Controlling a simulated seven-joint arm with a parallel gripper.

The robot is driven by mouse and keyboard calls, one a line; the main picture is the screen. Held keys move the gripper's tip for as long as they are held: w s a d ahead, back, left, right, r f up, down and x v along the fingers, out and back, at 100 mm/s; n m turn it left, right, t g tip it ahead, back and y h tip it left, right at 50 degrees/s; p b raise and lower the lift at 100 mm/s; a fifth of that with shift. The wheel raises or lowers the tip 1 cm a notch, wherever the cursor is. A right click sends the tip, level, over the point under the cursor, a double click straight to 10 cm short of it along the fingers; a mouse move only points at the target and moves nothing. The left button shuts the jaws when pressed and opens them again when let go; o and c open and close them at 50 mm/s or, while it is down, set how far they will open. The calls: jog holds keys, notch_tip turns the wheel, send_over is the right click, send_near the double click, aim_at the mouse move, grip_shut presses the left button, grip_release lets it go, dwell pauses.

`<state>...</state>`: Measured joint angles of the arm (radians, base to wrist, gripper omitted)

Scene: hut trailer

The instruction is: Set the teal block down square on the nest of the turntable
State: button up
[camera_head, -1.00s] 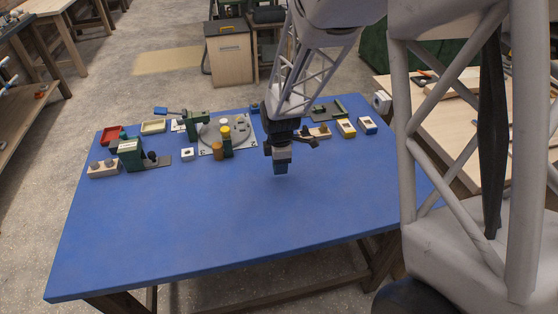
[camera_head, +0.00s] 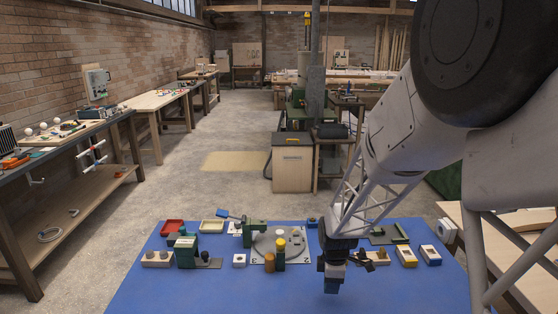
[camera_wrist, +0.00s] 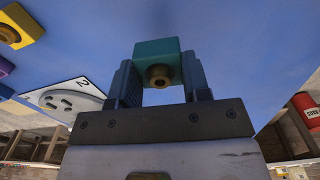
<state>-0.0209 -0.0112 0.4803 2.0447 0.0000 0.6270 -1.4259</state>
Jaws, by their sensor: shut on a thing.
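The teal block (camera_wrist: 157,47) is held between the two fingers of my gripper (camera_wrist: 160,70), with a round brass-coloured part on its near face. In the head view my gripper (camera_head: 333,272) points down with the block (camera_head: 331,287) at its tip, over the blue table, to the right of and nearer than the turntable. The turntable (camera_head: 264,244) is a grey disc on a white plate; its disc also shows at the left of the wrist view (camera_wrist: 72,97). A yellow-topped green post (camera_head: 281,258) partly hides the disc in the head view. I cannot make out the nest clearly.
A brown cylinder (camera_head: 269,262) stands in front of the turntable, and a green clamp with a blue handle (camera_head: 248,232) behind its left. Yellow (camera_head: 406,257) and blue-and-white (camera_head: 430,255) blocks lie to the right. The blue table's front (camera_head: 220,292) is clear.

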jog(key=w+m, duration=0.2)
jog(key=w, duration=0.5)
jog(key=w+m, duration=0.3)
jog(key=w, duration=0.5)
jog(key=w+r+m, duration=0.1)
jog(key=w+m, duration=0.1)
jog(key=w, duration=0.6)
jog(key=shift+w+d+m, duration=0.2)
jog(key=shift+m, duration=0.1)
jog(key=w+f+m, duration=0.1)
jog(key=w+m, duration=0.8)
jog(key=w, duration=1.3)
jog(key=shift+w+d+f, duration=0.2)
jog(key=shift+d+f, duration=0.05)
jog(key=shift+d, duration=0.2)
jog(key=shift+s, duration=0.15)
jog(key=s+a+r, duration=0.2)
jog(key=s+a, duration=0.1)
jog(key=s, duration=1)
jog(key=s+a+r, duration=0.1)
jog(key=s+a, duration=0.2)
jog(key=s, duration=2.1)
jog(key=s+a+f, duration=0.1)
jog(key=s, duration=1)
jog(key=s+f, duration=0.1)
jog(key=s, duration=1)
jog(key=shift+s+a+f, duration=0.15)
jog(key=shift+a+f, duration=0.1)
